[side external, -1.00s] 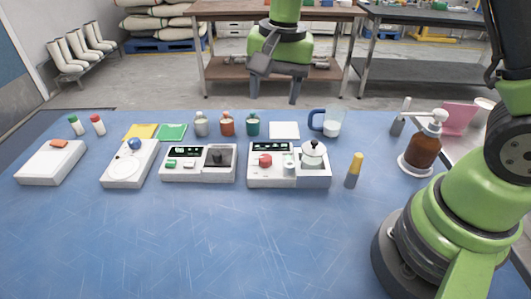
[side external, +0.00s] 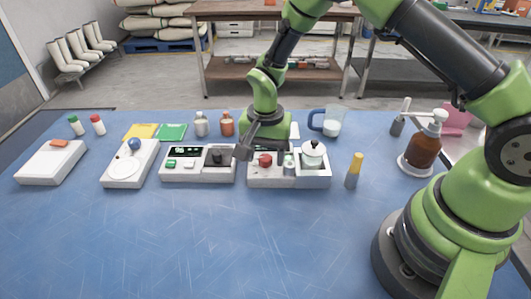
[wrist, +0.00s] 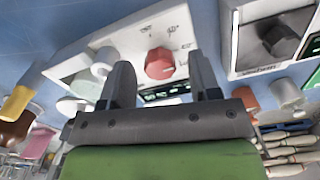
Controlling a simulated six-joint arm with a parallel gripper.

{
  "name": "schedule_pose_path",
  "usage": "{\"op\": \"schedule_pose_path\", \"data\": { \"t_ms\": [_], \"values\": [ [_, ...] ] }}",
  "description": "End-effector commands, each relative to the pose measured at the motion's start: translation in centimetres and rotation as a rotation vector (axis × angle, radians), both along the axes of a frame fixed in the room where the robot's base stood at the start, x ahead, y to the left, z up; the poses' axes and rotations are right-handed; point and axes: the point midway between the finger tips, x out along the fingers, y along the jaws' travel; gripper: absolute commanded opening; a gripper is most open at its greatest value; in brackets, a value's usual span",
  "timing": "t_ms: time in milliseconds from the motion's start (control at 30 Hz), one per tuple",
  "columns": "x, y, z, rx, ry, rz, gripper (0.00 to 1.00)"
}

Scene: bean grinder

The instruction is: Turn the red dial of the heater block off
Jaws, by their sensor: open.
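The heater block (side external: 257,182) is a white box near the table's middle, with a small lidded pot (side external: 312,153) on its right side. Its red dial (side external: 265,160) is on the left part of its top. In the wrist view the red dial (wrist: 160,63) shows between the two fingers, beyond their tips, with printed marks around it. My gripper (side external: 263,153) is over the heater block, pointing down. In the wrist view my gripper (wrist: 163,76) is open and empty, with a gap on both sides of the dial. The block's display is partly hidden by my gripper.
A white device with a dark knob (side external: 217,155) stands close to the heater block's left. A yellow-capped marker (side external: 354,170) stands to its right. Bottles and a blue-handled jug (side external: 330,121) stand behind. The table's front is clear.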

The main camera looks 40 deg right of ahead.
Motion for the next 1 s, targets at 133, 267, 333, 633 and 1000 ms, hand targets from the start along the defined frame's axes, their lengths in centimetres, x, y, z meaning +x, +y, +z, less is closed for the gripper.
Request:
{"op": "schedule_pose_path", "data": {
  "t_ms": [133, 267, 333, 633, 1000],
  "values": [
    [0.03, 0.01, -0.28, 0.000, -0.002, 0.000, 0.57],
    [0.02, 0.00, -0.25, 0.000, -0.002, 0.000, 0.57],
    [0.02, 0.00, -0.25, 0.000, -0.001, 0.000, 0.48],
    [0.03, 0.01, -0.22, 0.000, -0.002, 0.002, 0.08],
    [0.01, 0.03, -0.22, 0.001, 0.000, 0.112, 0.08]
  ]
}}
